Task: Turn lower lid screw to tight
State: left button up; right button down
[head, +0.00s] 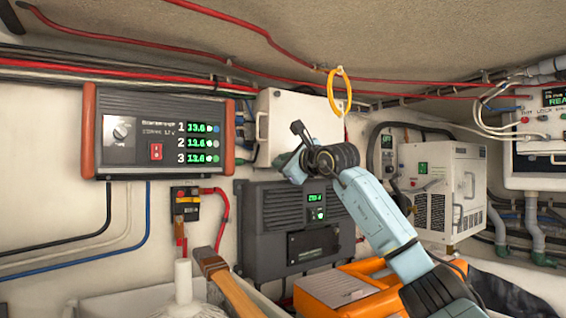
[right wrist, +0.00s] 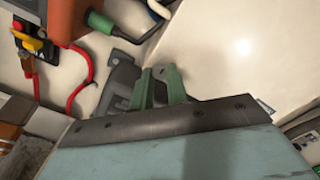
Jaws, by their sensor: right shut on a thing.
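The white box (head: 277,110) is mounted on the back wall in the head view, behind my right gripper. Its pale face (right wrist: 225,50) fills the upper right of the right wrist view. My right gripper (head: 290,162) is at the box's lower part. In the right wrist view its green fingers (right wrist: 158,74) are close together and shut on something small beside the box. I cannot make out the lower lid screw; fingers and wrist hide that spot, so its angle does not show. My left gripper is not in view.
An orange-sided display panel (head: 155,133) hangs left of the box. A dark grey unit (head: 270,240) sits below. A yellow ring (head: 338,92) hangs just right of the box. A hammer handle (head: 235,290) and an orange case (head: 375,285) are in front.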

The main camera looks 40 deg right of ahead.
jog(key=c, duration=1.4)
grip_release()
jog(key=shift+o, duration=0.2)
jog(key=shift+s, duration=0.1)
jog(key=s+a+b, duration=0.1)
jog(key=s+b, duration=0.3)
jog(key=s, duration=0.9)
jog(key=shift+a, duration=0.2)
jog(key=shift+r, duration=0.1)
